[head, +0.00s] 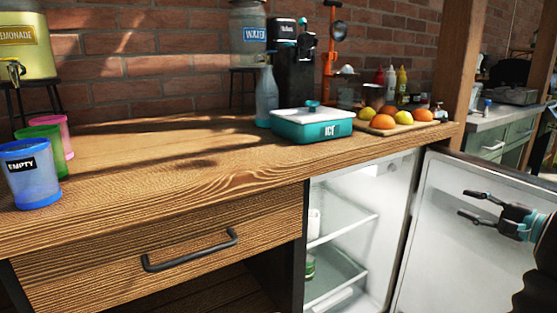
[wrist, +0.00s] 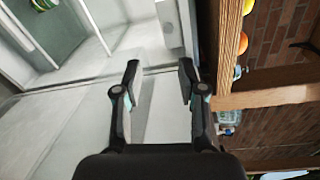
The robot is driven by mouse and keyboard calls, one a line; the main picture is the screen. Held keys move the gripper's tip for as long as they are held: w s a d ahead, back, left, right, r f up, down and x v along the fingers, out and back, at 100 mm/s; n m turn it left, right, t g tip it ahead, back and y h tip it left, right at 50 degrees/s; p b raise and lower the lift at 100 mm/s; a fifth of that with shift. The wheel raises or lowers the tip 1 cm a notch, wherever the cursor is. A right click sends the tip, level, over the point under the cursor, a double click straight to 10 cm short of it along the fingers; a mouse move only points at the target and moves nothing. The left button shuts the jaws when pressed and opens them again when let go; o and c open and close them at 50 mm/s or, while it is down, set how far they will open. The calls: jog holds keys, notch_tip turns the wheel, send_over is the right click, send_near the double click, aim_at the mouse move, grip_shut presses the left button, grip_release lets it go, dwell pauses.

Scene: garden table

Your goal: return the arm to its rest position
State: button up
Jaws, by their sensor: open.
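My gripper (head: 472,204) is at the right of the head view, in front of the inner side of the open fridge door (head: 440,215). Its two fingers are apart with nothing between them. In the wrist view my gripper (wrist: 158,80) also shows open and empty, with the pale door and fridge edge beyond it. The fridge (head: 350,215) stands open under the counter, with a can (head: 310,266) inside. I cannot tell whether any part of my arm touches the door.
The wooden counter (head: 190,185) has a clear middle. Cups, including a blue one (head: 30,175), stand at its left. A teal ice box (head: 311,125), a blue bottle (head: 266,95) and a fruit board (head: 385,131) stand at the back right. A wooden post (head: 461,60) rises behind the door.

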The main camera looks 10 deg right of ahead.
jog(key=s+a+f+n+g+y, duration=0.1)
jog(key=a+f+n+g, duration=0.2)
jog(key=a, duration=1.1)
jog(key=a+n+g, duration=0.4)
jog(key=a+g, duration=0.1)
jog(key=a, duration=1)
jog(key=s+a+f+n+h, duration=0.2)
jog(key=s+a+n, duration=0.1)
jog(key=s, duration=0.3)
jog(key=s+a+f+n+g+h, duration=0.1)
jog(key=s+a+f+n+h, duration=0.1)
jog(key=s+a, duration=0.3)
jog(key=s+a+f+n+g+h, duration=0.1)
jog(key=s+a+f+n+h, duration=0.1)
jog(key=s, duration=0.5)
jog(key=shift+a+f+n+h, duration=0.3)
jog(key=shift+a+f+n, duration=0.2)
jog(key=shift+a+n, duration=0.6)
